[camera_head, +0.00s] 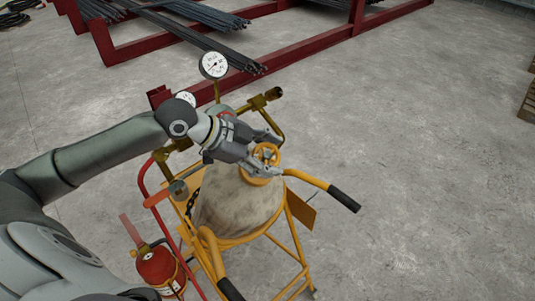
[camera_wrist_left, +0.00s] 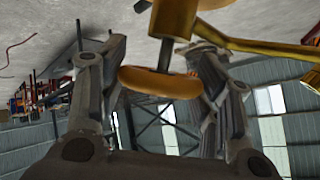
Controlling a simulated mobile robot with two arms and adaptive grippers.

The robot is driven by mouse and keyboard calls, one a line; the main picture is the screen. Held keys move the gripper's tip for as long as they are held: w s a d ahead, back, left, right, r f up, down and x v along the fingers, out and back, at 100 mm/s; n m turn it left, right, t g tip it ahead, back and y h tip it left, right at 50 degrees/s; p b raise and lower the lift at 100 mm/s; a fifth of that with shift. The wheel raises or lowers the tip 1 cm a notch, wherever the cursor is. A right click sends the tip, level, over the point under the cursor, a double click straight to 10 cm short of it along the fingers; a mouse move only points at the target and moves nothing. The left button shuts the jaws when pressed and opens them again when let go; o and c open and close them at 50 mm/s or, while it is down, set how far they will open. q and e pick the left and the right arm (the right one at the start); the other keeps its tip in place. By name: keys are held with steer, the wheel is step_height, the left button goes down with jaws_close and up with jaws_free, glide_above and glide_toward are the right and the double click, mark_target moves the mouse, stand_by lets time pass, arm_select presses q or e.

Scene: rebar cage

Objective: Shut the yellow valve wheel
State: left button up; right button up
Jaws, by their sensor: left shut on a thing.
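The yellow valve wheel (camera_head: 266,151) sits on top of a tan, dirty gas cylinder (camera_head: 236,208) that stands in a yellow hand cart. My left gripper (camera_head: 264,156) reaches in from the left and is shut on the wheel, with a finger at either side of its rim. In the left wrist view the wheel (camera_wrist_left: 160,82) shows edge-on as an orange-yellow disc on a dark stem, between the two fingers. My right gripper is not in view.
The cart has yellow handles with black grips (camera_head: 344,199). Two pressure gauges (camera_head: 214,65) with brass fittings stand behind the wheel. A red fire extinguisher (camera_head: 160,268) is at the cart's lower left. Red racks with rebar (camera_head: 195,50) lie behind.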

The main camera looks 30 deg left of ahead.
arm_select(q)
steer(key=m+g, duration=0.2)
steer(key=g, duration=0.1)
steer(key=shift+r+h, duration=0.1)
steer(key=shift+h, duration=0.3)
steer(key=shift+m+g, duration=0.5)
steer(key=shift+m, duration=0.1)
steer(key=o, duration=1)
steer(key=shift+d, duration=0.1)
steer(key=shift+o, duration=0.2)
steer(key=v, duration=1.1)
steer(key=shift+a+r, duration=0.25)
steer(key=shift+a, duration=0.1)
